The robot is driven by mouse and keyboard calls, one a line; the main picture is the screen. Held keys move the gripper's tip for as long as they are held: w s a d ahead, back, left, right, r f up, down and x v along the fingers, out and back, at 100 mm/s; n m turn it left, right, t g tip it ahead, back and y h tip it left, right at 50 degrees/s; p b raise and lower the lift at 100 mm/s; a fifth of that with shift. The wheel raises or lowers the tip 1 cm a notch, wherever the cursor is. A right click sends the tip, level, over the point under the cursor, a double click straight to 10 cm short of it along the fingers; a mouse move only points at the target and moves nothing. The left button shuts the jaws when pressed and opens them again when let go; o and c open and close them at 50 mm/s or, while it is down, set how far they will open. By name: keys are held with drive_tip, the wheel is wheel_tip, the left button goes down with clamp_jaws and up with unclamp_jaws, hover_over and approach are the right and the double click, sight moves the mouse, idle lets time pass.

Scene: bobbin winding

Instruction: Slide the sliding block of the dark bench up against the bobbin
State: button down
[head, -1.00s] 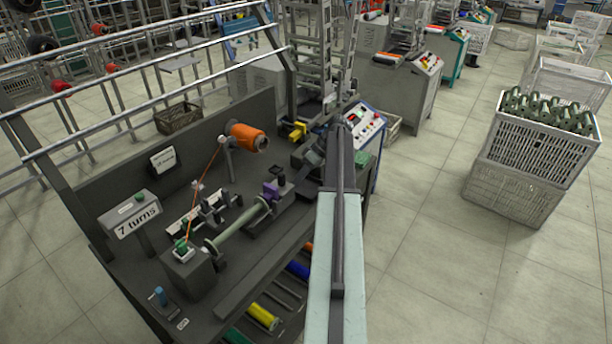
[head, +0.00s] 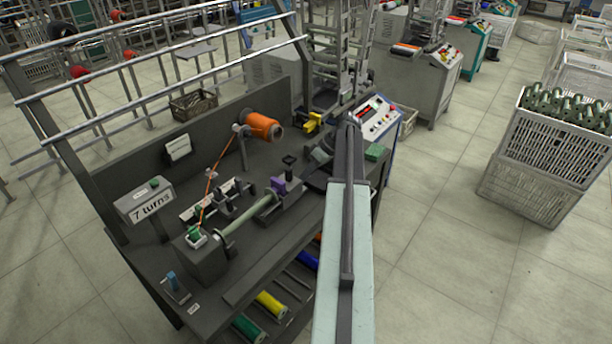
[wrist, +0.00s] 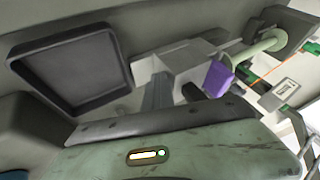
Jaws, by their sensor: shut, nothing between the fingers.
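The dark bench (head: 262,278) stands left of my arm in the head view. A pale green bobbin (head: 246,217) lies level across its top. The sliding block (head: 291,195) with a purple part (head: 278,185) sits at the bobbin's right end; I cannot tell whether they touch. In the wrist view the purple part (wrist: 218,76) is right of centre, with the bobbin (wrist: 257,46) beyond it at upper right. My gripper (wrist: 159,80) is shut and empty, its dark fingers left of the purple part. My arm hides the bench's right side in the head view.
A black square tray (wrist: 75,68) lies left of my fingers in the wrist view. Clear floor and a white crate (head: 530,170) are to the right.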

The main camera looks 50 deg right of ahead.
drive_tip(key=shift+a, duration=0.4)
drive_tip(key=d, duration=0.4)
drive_tip(key=shift+w+d, duration=0.35)
drive_tip(key=shift+w, duration=0.05)
drive_tip(key=p+v, duration=0.8)
drive_tip(key=v, duration=0.2)
drive_tip(key=shift+s+d, duration=0.15)
drive_tip(key=shift+s, duration=0.1)
